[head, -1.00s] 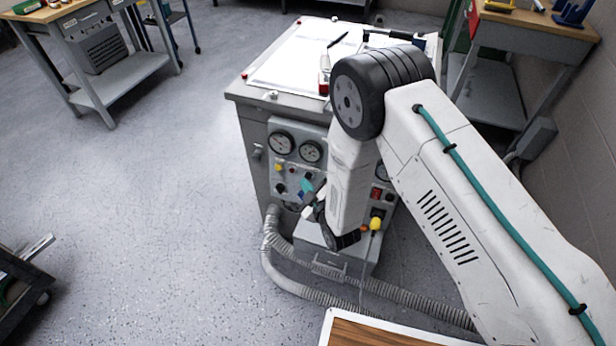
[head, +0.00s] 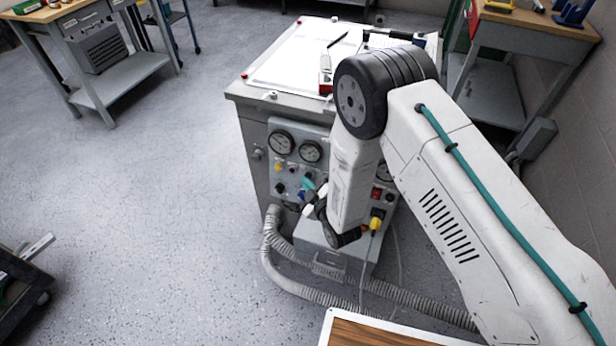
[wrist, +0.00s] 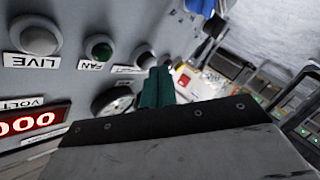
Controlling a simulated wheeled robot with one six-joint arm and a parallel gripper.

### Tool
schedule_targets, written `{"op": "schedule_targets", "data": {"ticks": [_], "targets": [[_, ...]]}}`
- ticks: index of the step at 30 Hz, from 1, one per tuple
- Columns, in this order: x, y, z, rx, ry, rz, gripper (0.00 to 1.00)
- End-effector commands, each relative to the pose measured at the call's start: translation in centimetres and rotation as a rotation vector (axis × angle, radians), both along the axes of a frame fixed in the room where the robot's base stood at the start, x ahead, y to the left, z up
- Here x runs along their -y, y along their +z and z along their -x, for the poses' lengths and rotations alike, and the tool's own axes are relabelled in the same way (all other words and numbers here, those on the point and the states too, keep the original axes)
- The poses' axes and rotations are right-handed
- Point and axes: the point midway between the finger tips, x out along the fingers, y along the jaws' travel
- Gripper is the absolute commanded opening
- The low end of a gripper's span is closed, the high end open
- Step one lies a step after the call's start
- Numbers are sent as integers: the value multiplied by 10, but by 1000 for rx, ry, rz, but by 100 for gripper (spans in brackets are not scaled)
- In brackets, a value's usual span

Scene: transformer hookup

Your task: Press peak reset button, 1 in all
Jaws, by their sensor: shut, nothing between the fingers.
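My gripper (head: 308,184) is at the front panel of the grey test bench (head: 236,97). Its teal fingers show in the wrist view (wrist: 158,88), closed together and empty. Beside the fingertips is a small round button (wrist: 145,59) with a white label that I cannot read. A green button (wrist: 99,47) labelled FAN and a pale round lamp (wrist: 36,36) labelled LIVE lie further left. I cannot tell which control is the peak reset button, or whether the fingertips touch the panel.
A red digital display (wrist: 38,122) and a round dark knob (wrist: 113,100) are close by. A yellow plug (head: 376,223) and a ribbed hose (head: 290,281) are below. Open floor lies left of the bench.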

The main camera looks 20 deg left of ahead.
Motion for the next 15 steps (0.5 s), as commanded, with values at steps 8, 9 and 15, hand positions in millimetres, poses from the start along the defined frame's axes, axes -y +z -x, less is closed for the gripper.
{"op": "schedule_targets", "data": {"ticks": [8, 9, 15], "targets": [[1, -1, -3, 0, -1, 0, 0], [1, -1, -4, 0, -1, 0, 0], [1, -1, -6, 0, -1, 0, 0]]}}
